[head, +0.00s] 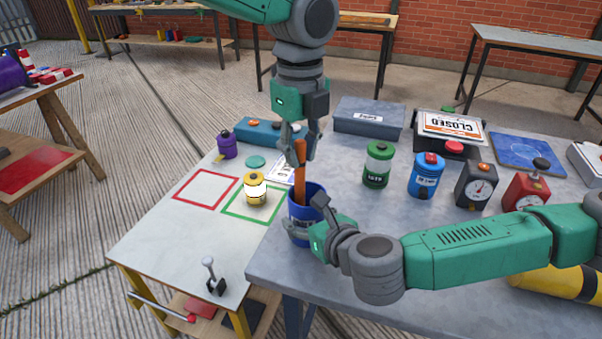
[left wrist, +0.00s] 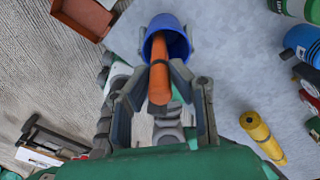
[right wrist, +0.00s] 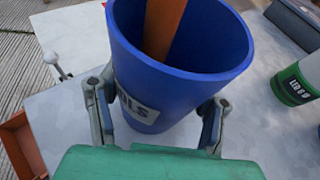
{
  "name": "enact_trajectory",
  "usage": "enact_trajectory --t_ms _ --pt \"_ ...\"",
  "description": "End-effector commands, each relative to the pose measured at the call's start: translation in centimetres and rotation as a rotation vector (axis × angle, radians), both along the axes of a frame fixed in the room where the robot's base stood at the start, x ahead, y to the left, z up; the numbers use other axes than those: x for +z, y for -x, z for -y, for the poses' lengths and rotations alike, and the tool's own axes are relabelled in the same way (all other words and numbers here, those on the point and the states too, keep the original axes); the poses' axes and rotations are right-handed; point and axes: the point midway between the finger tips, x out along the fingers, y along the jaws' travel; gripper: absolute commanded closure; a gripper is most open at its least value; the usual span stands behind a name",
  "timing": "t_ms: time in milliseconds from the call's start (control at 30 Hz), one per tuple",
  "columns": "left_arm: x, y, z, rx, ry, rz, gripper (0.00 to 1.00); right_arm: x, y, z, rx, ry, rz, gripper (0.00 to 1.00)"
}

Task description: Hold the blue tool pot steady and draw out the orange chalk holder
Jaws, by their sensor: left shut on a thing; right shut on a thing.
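The blue tool pot (head: 294,208) stands upright near the left front edge of the grey table; it also shows in the left wrist view (left wrist: 178,44) and large in the right wrist view (right wrist: 160,75). My right gripper (head: 310,225) is shut around its side, one finger on each side (right wrist: 155,115). The orange chalk holder (head: 300,172) stands up out of the pot, its lower end hidden inside. My left gripper (head: 298,148) comes from above and is shut on the holder's upper part (left wrist: 159,80).
Green (head: 377,165) and blue (head: 426,176) canisters and gauge boxes (head: 476,185) stand to the right. A yellow lantern-like item (head: 255,189) sits on the white table at left, with a small lever (head: 211,275) at its front. A grey case (head: 368,120) lies behind.

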Motion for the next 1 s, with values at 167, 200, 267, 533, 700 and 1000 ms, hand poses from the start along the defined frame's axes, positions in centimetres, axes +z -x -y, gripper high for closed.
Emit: enact_trajectory --t_ms 167,200,267,533,700,1000 --pt "5.3 -0.1 0.1 0.000 0.003 0.006 1.00 0.0 0.0 0.0 0.000 0.000 0.000 0.81" --pt "6.4 -0.1 0.1 0.001 0.002 0.006 1.00 0.0 0.0 0.0 0.000 0.000 0.000 0.81" --pt "7.8 -0.1 0.1 0.000 0.002 0.004 1.00 0.0 0.0 0.0 0.001 0.000 0.000 0.81" --pt "12.0 -0.1 0.1 -0.001 0.000 0.001 1.00 0.0 0.0 0.0 0.000 0.000 0.000 0.81" --pt "12.7 0.0 0.0 -0.002 0.001 0.001 1.00 0.0 0.0 0.0 0.000 0.000 0.000 0.81" --pt "12.7 0.0 0.0 -0.001 0.000 0.000 1.00 0.0 0.0 0.0 0.000 0.000 0.000 0.16"
